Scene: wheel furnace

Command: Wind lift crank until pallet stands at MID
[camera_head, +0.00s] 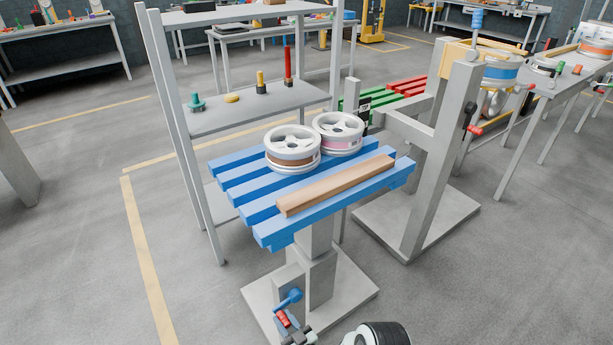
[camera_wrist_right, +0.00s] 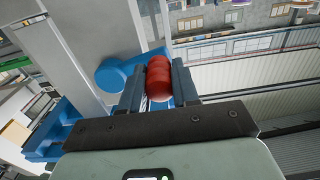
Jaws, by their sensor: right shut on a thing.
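The blue slatted pallet (camera_head: 262,232) stands level on the grey lift column (camera_head: 318,275). On it are two white wheels, one with a brown band (camera_head: 292,150) and one with a pink band (camera_head: 338,132), and a wooden bar lying along its front edge (camera_head: 335,186). The lift crank has a blue arm (camera_head: 289,300) and a red handle (camera_head: 282,319), low on the column's front. My right gripper (camera_head: 286,328) is shut on the red handle (camera_wrist_right: 159,78), which sits between its two fingers in the wrist view. No MID mark is readable. My left gripper is out of view.
A grey shelf (camera_head: 255,108) with several small items stands behind the pallet. A grey post frame (camera_head: 440,160) with a red-handled lever (camera_head: 473,131) stands at the right. Green and red slatted pallets (camera_head: 385,97) lie behind.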

